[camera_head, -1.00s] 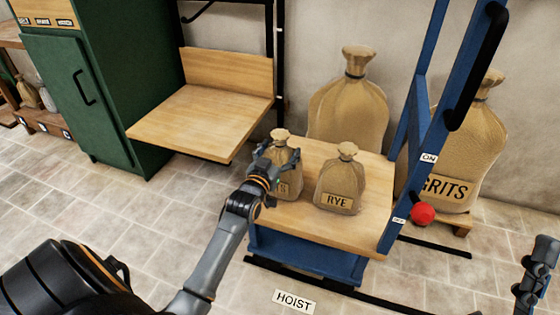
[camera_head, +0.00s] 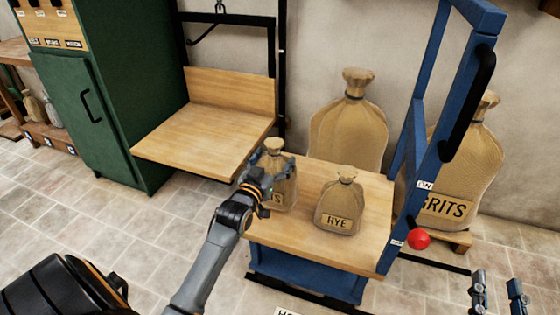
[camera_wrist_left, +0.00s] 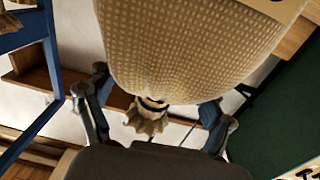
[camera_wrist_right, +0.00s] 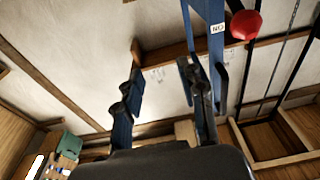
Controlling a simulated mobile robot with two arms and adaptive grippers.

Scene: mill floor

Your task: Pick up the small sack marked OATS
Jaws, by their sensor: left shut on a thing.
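The small sack (camera_head: 286,189) stands out at the left edge of the hoist's wooden platform (camera_head: 312,235). In the left wrist view the sack (camera_wrist_left: 190,45) hangs between the two fingers. It seems slightly raised, but I cannot tell if its bottom clears the platform. My right gripper (camera_head: 498,292) is open and empty at the lower right, away from the sacks.
A sack marked RYE (camera_head: 340,205) stands on the platform to the right. A large sack (camera_head: 348,125) is behind, and a GRITS sack (camera_head: 455,165) is on a pallet. The blue hoist frame (camera_head: 425,150) has a red knob (camera_head: 419,239). An empty wooden shelf (camera_head: 205,140) is at left.

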